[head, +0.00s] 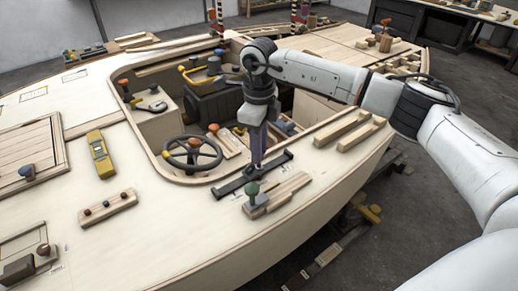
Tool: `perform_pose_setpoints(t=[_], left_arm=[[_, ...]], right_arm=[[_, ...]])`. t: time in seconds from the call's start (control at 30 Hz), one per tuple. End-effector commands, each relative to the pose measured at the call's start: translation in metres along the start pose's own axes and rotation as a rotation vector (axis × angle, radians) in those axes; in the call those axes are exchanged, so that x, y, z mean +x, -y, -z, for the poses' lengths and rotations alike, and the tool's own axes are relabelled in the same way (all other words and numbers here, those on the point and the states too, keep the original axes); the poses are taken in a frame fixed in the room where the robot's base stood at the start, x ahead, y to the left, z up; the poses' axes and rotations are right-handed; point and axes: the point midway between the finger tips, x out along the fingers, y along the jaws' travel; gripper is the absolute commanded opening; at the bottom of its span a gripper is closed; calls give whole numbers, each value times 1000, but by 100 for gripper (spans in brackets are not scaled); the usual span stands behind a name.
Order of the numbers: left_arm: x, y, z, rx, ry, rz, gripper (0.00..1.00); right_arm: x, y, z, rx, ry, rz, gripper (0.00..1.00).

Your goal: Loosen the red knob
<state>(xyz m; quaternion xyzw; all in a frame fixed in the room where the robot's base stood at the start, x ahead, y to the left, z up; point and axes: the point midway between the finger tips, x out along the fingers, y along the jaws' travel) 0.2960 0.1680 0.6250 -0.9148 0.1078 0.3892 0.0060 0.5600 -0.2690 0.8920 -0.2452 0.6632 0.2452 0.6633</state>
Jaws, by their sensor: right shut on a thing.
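Several small red or orange-red knobs show in the head view, and I cannot tell which one is the task's red knob. One orange-red knob (213,128) stands beside the black steering wheel (192,153) in the cockpit. Another orange-red knob (123,83) is at the cockpit's left edge. My right gripper (257,165) points down, shut on the dark bar (232,184) at the cockpit's right rim. Its fingers hide the bar's middle. My left gripper is out of view.
A green knob (252,189) on a wooden block stands just in front of the dark bar. Pale wooden strips (345,128) lie to its right. A yellow tool (100,154) lies on the left deck.

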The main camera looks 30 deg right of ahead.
Motion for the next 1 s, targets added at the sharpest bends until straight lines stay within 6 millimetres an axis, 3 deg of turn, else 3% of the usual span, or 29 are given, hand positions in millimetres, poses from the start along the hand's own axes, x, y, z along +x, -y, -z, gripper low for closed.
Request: perform_pose_setpoints(t=[0.5,1.0], left_arm=[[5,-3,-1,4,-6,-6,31],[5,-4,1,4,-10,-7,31]], right_arm=[[2,0,0,-423,-1,-1,0],[1,-1,0,-567,-1,-2,0]])
